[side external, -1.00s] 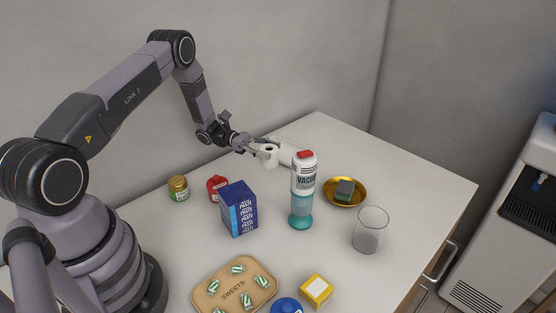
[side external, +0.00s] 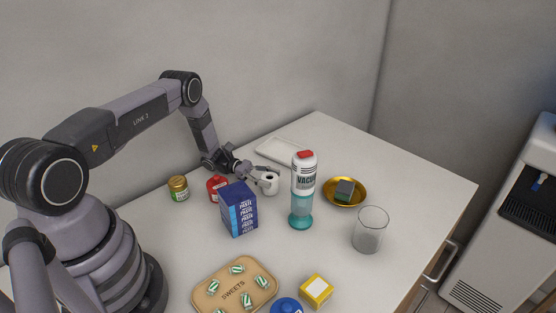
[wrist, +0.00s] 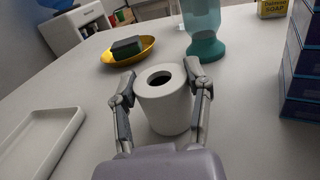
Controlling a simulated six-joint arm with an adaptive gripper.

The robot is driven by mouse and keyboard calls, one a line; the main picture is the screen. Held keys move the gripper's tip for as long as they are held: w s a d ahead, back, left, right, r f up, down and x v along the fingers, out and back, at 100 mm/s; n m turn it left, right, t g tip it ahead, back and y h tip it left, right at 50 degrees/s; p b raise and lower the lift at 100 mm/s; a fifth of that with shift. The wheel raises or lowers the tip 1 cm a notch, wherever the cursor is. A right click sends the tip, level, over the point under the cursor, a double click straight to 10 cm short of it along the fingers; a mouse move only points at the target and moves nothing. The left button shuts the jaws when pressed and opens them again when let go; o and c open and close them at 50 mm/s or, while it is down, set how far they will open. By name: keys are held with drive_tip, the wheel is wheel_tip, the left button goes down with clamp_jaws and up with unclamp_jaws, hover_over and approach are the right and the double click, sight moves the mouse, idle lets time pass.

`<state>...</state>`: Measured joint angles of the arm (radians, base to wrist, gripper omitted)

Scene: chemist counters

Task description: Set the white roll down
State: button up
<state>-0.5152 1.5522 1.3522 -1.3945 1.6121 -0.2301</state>
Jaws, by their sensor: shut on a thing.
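The white roll (side external: 269,186) is upright between the fingers of my gripper (side external: 262,178), behind the blue box and left of the vacuum bottle in the side view. In the wrist view the roll (wrist: 164,104) shows its dark centre hole, and my gripper (wrist: 160,82) is shut on it with a finger on each side. The roll is at or very close to the counter top (side external: 330,255); I cannot tell whether its base touches.
A white tray (side external: 283,149) lies behind the roll. The blue box (side external: 238,208) and vacuum bottle (side external: 303,185) stand close in front. A gold bowl (side external: 358,199) with a sponge (side external: 345,189), a glass (side external: 370,232) and a red jar (side external: 215,187) are nearby.

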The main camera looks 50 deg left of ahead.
drive_tip(key=shift+f, duration=0.15)
drive_tip(key=o, duration=1.2)
drive_tip(key=shift+c, duration=0.2)
